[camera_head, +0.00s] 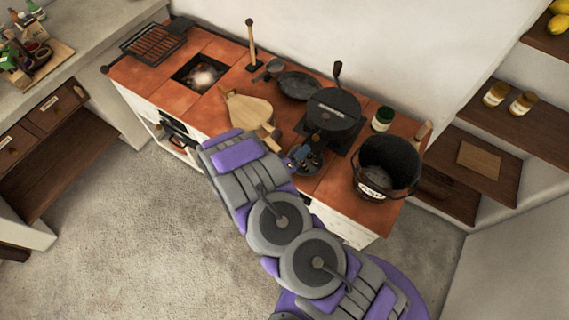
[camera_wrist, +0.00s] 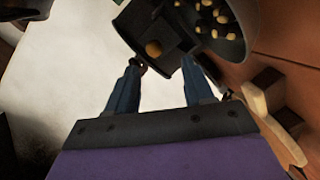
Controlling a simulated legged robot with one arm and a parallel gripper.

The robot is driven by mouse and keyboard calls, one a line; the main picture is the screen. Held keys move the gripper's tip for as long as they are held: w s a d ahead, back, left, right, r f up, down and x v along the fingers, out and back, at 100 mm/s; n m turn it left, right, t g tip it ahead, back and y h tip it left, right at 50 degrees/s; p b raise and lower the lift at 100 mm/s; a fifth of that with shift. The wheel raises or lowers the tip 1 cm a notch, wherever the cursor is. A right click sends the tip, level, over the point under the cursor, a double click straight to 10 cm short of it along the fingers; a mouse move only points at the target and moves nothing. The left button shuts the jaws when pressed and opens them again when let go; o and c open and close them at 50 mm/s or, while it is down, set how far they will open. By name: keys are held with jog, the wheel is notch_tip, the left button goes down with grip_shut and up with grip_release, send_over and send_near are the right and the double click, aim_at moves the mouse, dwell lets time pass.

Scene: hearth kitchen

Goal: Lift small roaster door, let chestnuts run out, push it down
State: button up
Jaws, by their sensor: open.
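The black roaster drum (camera_head: 333,108) stands at the right of the tiled hearth top, its crank handle upright. A dark bowl below its front shows in the wrist view (camera_wrist: 238,48) with several yellow-brown chestnuts (camera_wrist: 215,14) in it. Next to it, a dark chute-like part (camera_wrist: 135,22) of the roaster holds one orange-brown chestnut (camera_wrist: 153,48). My gripper (camera_wrist: 168,72) is open, its two blue fingers apart on either side of the chute's lower end. I cannot tell whether they touch it. The small door cannot be made out clearly.
Wooden bellows (camera_head: 247,112) lie left of the roaster. A black ash bucket (camera_head: 387,165) stands to its right, with a green jar (camera_head: 382,119) behind. A dark pan (camera_head: 298,85) lies behind the bellows. A fire opening (camera_head: 201,74) is farther left.

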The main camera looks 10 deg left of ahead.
jog(key=v, duration=0.7)
jog(key=shift+s+p, duration=0.3)
jog(key=shift+s, duration=0.05)
jog(key=w+a+r+m+g+y, duration=0.2)
jog(key=w+a+r+g+y, duration=0.1)
jog(key=a+y, duration=0.15)
jog(key=w+a+r+m+g+y, duration=0.1)
jog(key=w+a+r+g+y, duration=0.15)
jog(key=a, duration=0.35)
jog(key=s+d+r+g+y, duration=0.2)
jog(key=s+d+r+y, duration=0.1)
jog(key=r, duration=0.7)
jog(key=s+d+r+g+y, duration=0.2)
jog(key=d+r+g+y, duration=0.1)
jog(key=r, duration=0.6)
jog(key=s+d+r+m+g+h, duration=0.1)
jog(key=s+d+r+g+h, duration=0.1)
jog(key=s+d, duration=1.1)
jog(key=s+d+r+m+g+h, duration=0.2)
jog(key=s+d+r, duration=0.4)
jog(key=s+d, duration=0.7)
jog(key=d+g+h, duration=0.1)
jog(key=d, duration=0.1)
jog(key=shift+d+r+h, duration=0.2)
jog(key=shift+d+h, duration=0.15)
jog(key=shift+h, duration=0.05)
